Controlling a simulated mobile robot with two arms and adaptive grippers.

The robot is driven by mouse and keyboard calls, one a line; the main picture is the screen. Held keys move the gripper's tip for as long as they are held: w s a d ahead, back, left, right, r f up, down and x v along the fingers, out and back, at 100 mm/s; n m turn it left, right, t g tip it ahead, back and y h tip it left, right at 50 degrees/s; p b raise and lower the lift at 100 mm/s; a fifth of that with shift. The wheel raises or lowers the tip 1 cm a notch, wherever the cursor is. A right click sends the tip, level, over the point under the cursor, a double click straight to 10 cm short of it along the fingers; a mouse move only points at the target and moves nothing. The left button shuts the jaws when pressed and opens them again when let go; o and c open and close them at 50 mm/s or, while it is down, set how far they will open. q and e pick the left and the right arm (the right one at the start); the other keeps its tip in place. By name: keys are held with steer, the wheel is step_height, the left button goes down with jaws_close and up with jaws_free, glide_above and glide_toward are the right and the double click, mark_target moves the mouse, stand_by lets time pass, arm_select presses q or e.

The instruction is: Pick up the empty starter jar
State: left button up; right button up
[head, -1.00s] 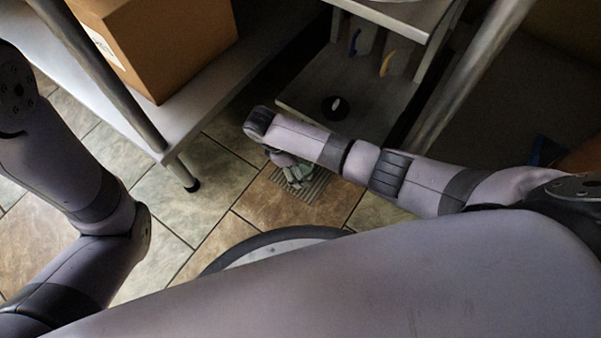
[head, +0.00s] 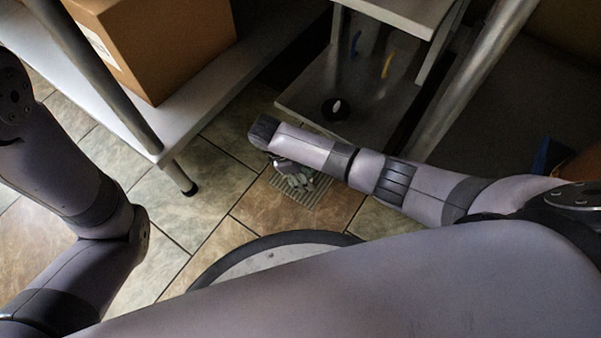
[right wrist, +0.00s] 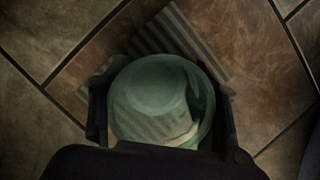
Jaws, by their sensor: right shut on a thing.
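The starter jar (right wrist: 152,98) is a rounded, pale green, see-through vessel in the middle of the right wrist view. It looks empty, with the floor showing faintly through it. My right gripper (right wrist: 160,112) has one dark finger on each side of the jar and is shut on it. In the head view the right gripper (head: 292,178) hangs low over the floor, partly hidden by my forearm, and the jar is too small there to make out well. My left arm shows at the left of the head view, but its gripper does not.
A striped floor grate (right wrist: 180,42) lies under the jar. A low shelf (head: 205,108) with a cardboard box (head: 165,45) stands at the left. A grey shelf unit (head: 375,95) with a dark round object (head: 330,112) on it stands behind. Open tiles (head: 205,190) lie between.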

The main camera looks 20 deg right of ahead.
steer(key=c, duration=0.5)
steer(key=shift+c, duration=0.5)
steer(key=shift+r, duration=0.1)
